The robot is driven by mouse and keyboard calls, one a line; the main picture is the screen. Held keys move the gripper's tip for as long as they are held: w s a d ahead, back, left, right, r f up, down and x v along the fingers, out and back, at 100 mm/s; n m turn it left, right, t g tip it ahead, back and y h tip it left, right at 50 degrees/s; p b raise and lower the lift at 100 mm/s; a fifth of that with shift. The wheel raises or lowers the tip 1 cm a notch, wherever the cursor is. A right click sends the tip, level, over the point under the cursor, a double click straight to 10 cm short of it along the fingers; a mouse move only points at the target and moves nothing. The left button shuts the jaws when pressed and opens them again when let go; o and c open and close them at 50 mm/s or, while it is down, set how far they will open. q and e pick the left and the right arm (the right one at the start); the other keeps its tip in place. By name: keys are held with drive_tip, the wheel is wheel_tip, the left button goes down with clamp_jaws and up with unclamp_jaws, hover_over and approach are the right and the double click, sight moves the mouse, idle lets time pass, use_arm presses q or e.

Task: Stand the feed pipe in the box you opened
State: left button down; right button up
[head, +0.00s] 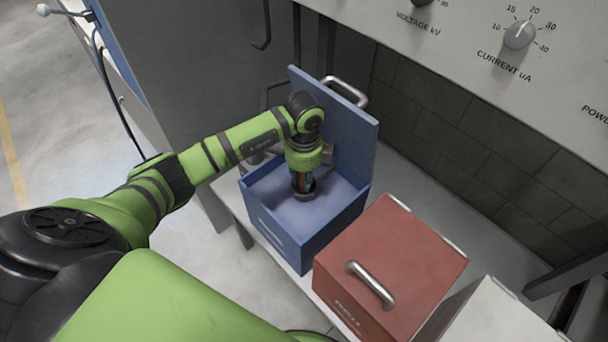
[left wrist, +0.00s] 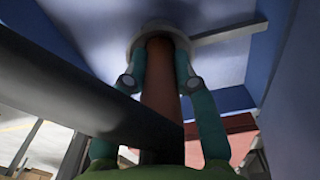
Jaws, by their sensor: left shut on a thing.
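The blue box (head: 290,240) stands open on a light bench, its lid (head: 345,125) raised at the back. My left gripper (head: 304,183) points down inside the box and is shut on the feed pipe. In the left wrist view the reddish-brown feed pipe (left wrist: 160,75) runs between the two teal fingers (left wrist: 160,82). A pale round collar (left wrist: 150,35) surrounds its far end, against the box's light blue inside. The pipe looks about upright; I cannot tell whether it touches the box floor. My right gripper is out of view.
A closed red box (head: 405,245) with a metal handle stands right of the blue box. A white box (head: 500,318) is beyond it. The raised lid and its handle (head: 345,91) are close behind my wrist. A dial panel (head: 470,50) overhangs the bench.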

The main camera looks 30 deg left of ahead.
use_arm(q)
drive_tip(key=c, duration=0.9)
unclamp_jaws()
wheel_tip(320, 180, up, 12)
drive_tip(key=shift+f, duration=0.1)
